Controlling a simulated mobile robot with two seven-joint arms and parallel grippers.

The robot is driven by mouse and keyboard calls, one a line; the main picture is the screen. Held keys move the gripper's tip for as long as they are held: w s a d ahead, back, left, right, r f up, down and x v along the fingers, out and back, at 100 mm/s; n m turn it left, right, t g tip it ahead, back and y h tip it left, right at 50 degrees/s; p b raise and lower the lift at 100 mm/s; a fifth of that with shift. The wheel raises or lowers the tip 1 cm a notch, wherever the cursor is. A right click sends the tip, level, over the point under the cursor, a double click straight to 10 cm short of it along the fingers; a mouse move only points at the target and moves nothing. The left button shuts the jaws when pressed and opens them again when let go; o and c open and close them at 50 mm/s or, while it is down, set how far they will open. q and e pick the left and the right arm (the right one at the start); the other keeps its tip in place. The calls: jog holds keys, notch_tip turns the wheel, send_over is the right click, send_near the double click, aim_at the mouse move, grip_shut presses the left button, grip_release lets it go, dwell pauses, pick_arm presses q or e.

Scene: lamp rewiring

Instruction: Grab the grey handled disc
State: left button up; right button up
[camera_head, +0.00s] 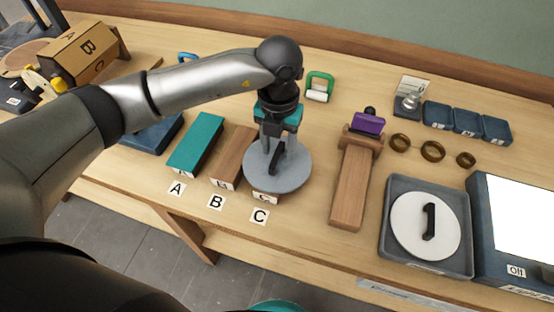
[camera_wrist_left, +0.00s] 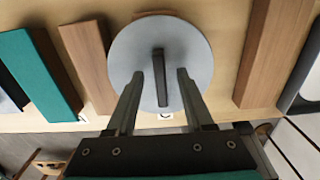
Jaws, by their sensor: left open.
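The grey disc (camera_head: 296,172) with an upright black bar handle lies over the block at label C, near the table's front edge. In the left wrist view the grey disc (camera_wrist_left: 198,46) shows its black handle (camera_wrist_left: 160,66) across its middle. My left gripper (camera_head: 272,152) is above the disc, pointing down at the handle. In the left wrist view my left gripper (camera_wrist_left: 160,76) is open, with one finger on each side of the handle and a gap on both sides. How far down the fingertips reach is hard to tell. My right gripper is not in view.
A teal block (camera_head: 198,142) and a brown block (camera_head: 232,157) lie left of the disc. A wooden stand with a purple piece (camera_head: 368,123) is to the right. A white handled disc (camera_head: 408,225) lies in a dark tray (camera_head: 397,183). Several brass rings lie behind it.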

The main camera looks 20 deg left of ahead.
pick_arm(q)
grip_shut()
dwell(0.3)
jog(key=shift+r, duration=0.1)
dwell(1.0)
